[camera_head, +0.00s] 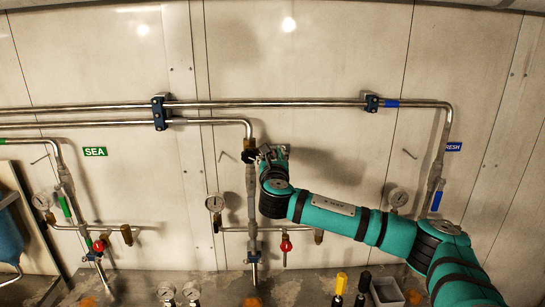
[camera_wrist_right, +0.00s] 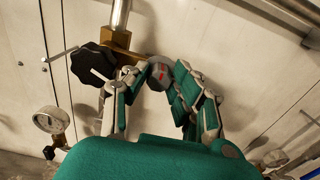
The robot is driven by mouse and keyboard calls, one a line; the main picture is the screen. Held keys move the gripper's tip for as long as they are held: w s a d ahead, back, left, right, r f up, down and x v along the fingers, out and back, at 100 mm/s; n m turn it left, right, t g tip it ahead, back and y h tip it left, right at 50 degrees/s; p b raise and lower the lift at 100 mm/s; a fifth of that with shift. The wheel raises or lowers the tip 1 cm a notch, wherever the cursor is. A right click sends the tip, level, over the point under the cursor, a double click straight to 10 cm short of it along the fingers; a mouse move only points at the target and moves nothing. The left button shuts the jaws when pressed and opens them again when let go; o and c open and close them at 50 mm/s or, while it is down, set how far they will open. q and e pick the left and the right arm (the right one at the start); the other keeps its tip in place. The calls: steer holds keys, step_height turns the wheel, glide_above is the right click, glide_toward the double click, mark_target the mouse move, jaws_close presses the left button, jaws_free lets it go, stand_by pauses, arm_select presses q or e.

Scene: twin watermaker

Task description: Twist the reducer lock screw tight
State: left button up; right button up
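The reducer, a brass fitting with a black star-shaped knob (camera_wrist_right: 92,62), sits on the vertical pipe in the right wrist view. In the head view the black knob (camera_head: 248,156) shows just left of my right gripper (camera_head: 270,152). A grey round part with red marks (camera_wrist_right: 160,74) sits at the brass body's right side; I cannot tell surely that it is the lock screw. My right gripper (camera_wrist_right: 161,80) has its fingertips apart, one on each side of this round part. Whether they press on it is not clear. My left gripper is not in view.
A gauge (camera_head: 215,203) and a red-handled valve (camera_head: 286,246) are below the reducer. Steel pipes (camera_head: 300,103) run along the wall above. A thin rod (camera_wrist_right: 62,54) sticks out left of the knob. Yellow and black handles (camera_head: 341,283) stand at the bottom.

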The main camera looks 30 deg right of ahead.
jaws_close()
steer(key=shift+f+m+b, duration=0.15)
steer(key=shift+m+b, duration=0.45)
steer(key=shift+m, duration=0.3)
steer(key=m+b, duration=0.2)
steer(key=m, duration=0.1)
steer(key=shift+m, duration=0.3)
steer(key=m+b, duration=0.1)
steer(key=m, duration=0.2)
steer(key=shift+f+m+b, duration=0.1)
steer(key=shift+m+b, duration=0.2)
steer(key=shift+b, duration=0.05)
steer(key=m+b, duration=0.2)
steer(key=m, duration=0.2)
steer(key=shift+s+d+m, duration=0.1)
steer(key=shift+m, duration=0.2)
steer(key=shift+m+b, duration=0.95)
steer(key=shift+m, duration=1.15)
